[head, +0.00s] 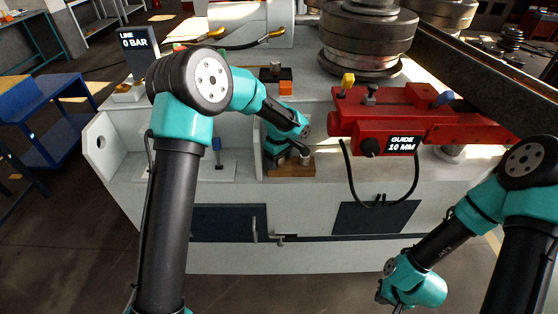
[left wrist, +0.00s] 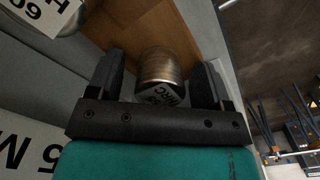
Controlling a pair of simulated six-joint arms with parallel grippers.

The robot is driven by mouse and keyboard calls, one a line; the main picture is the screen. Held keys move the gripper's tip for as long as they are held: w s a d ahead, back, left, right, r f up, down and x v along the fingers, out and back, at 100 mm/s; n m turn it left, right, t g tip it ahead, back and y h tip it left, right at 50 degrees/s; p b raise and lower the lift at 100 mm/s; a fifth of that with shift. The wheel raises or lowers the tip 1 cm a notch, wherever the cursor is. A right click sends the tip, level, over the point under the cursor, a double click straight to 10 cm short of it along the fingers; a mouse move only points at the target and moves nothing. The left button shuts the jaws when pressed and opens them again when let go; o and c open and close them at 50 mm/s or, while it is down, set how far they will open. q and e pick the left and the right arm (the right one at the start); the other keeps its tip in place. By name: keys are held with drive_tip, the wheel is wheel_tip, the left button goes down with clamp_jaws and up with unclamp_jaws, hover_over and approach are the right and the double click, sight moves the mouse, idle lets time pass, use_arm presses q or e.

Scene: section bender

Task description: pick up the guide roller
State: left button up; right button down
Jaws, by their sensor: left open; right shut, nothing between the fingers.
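A guide roller (left wrist: 160,66), a short shiny metal cylinder with a white label partly reading HRC, stands on a wooden block (left wrist: 150,28) in the left wrist view. My left gripper (left wrist: 158,80) is open, with one finger on each side of the roller and a gap visible beside it. In the head view, my left gripper (head: 297,155) is low over the wooden block (head: 290,171), and the arm hides part of that spot. My right gripper (head: 399,306) is at the bottom right, away from the machine, mostly cut off by the frame edge.
Another labelled cylinder (left wrist: 48,14) is near the upper left of the left wrist view. A red guide unit (head: 410,117) marked GUIDE 10 MM with a hanging black cable stands right of the block. Large steel rolls (head: 365,45) are behind. A blue cart (head: 48,105) is at left.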

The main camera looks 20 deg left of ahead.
use_arm(q)
drive_tip(key=shift+c, duration=0.5)
drive_tip(key=c, duration=1.2)
drive_tip(key=shift+r, duration=0.2)
drive_tip(key=shift+r, duration=1.45)
drive_tip(key=shift+s+d+r, duration=0.1)
drive_tip(key=shift+s+r, duration=0.15)
drive_tip(key=shift+s, duration=0.05)
drive_tip(key=s+d, duration=0.1)
drive_tip(key=s, duration=0.4)
drive_tip(key=s+d+r, duration=0.1)
drive_tip(key=s+d, duration=0.1)
drive_tip(key=s, duration=0.3)
drive_tip(key=s+d, duration=0.1)
drive_tip(key=s, duration=0.4)
drive_tip(key=shift+d+r, duration=0.15)
drive_tip(key=shift+w, duration=0.1)
